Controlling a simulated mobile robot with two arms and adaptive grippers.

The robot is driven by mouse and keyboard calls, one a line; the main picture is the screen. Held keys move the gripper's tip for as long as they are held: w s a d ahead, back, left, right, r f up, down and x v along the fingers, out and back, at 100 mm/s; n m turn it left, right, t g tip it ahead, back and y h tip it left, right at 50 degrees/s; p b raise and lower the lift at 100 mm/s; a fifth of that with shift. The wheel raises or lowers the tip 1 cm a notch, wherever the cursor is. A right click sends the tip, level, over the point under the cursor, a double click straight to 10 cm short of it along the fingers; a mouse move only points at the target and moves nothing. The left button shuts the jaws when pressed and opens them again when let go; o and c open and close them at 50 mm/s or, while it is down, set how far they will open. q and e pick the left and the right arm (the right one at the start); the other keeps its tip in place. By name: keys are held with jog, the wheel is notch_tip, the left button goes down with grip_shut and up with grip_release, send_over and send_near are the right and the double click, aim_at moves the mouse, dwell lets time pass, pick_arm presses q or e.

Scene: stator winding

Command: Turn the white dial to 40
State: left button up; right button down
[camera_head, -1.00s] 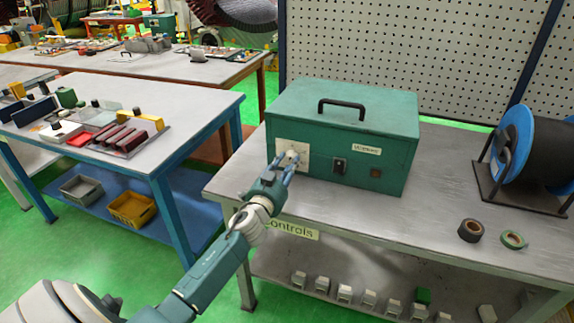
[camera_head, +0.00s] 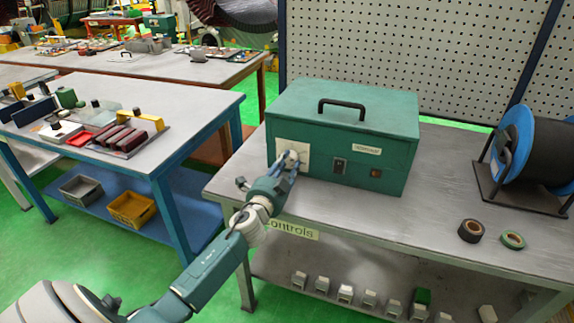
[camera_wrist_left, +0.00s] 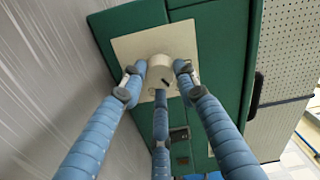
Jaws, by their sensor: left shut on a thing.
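The white dial (camera_head: 291,157) sits on a cream plate (camera_head: 283,147) at the left of the green box's (camera_head: 330,110) front. My left gripper (camera_head: 289,161) reaches up to the dial from the front left. In the left wrist view, its blue segmented fingers (camera_wrist_left: 160,80) are closed around the dial (camera_wrist_left: 160,64), with a third finger below it. A small dark mark shows on the dial's face. Any numbers on the plate are too small or hidden to read. My right gripper is not in view.
The box, with a black top handle (camera_head: 342,106), a switch (camera_head: 340,166) and a small orange square (camera_head: 375,173), stands on a grey workbench (camera_head: 430,200). Tape rolls (camera_head: 471,230) and a blue-flanged spool (camera_head: 530,150) are to the right. The bench between them and the box is clear.

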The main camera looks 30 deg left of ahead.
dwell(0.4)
pick_arm(q)
jog(key=o, duration=1.2)
jog(key=shift+c, duration=0.2)
jog(key=shift+s, duration=0.1)
jog(key=v, duration=1.2)
jog(key=shift+d, duration=0.1)
